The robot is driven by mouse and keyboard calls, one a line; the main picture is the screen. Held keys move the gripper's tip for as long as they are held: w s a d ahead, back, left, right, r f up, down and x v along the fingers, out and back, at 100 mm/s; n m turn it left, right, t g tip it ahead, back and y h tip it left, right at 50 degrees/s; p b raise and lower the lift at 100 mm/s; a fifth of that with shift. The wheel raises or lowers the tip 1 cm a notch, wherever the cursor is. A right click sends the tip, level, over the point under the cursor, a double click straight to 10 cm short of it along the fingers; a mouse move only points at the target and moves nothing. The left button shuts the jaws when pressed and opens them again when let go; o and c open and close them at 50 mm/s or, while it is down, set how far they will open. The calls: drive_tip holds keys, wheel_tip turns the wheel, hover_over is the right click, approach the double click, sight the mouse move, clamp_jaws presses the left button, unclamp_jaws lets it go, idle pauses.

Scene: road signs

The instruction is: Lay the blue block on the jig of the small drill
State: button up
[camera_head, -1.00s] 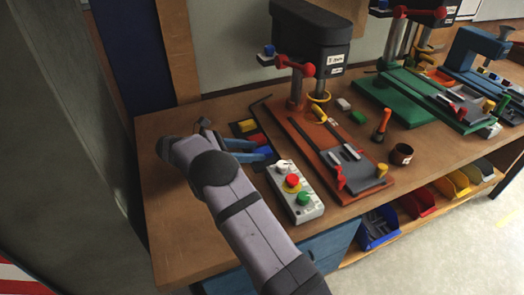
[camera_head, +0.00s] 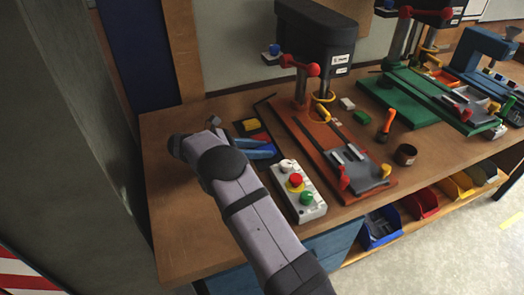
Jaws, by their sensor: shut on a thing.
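My gripper (camera_head: 264,150), with blue fingers, is at the dark tray (camera_head: 263,118) on the left of the bench. It is shut on the blue block, which is mostly hidden and hard to tell from the blue fingers. A yellow block (camera_head: 250,125) and a red block (camera_head: 262,137) lie beside it. The nearer drill (camera_head: 318,45) has an orange-brown base (camera_head: 300,135) and a grey jig (camera_head: 362,174) at its front end. A second drill with a green base (camera_head: 400,105) stands further right. I cannot tell for sure which drill is the small one.
A control box (camera_head: 299,192) with white, red and green buttons stands between my arm and the orange-brown base. A brown cup (camera_head: 405,154), an orange-handled tool (camera_head: 387,124) and small white and green pieces lie right of it. Coloured bins (camera_head: 380,228) sit below the bench.

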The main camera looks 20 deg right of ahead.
wheel_tip(320, 180, up, 16)
drive_tip(key=p, duration=0.4)
drive_tip(key=shift+f, duration=0.2)
drive_tip(key=shift+p, duration=0.3)
idle(0.6)
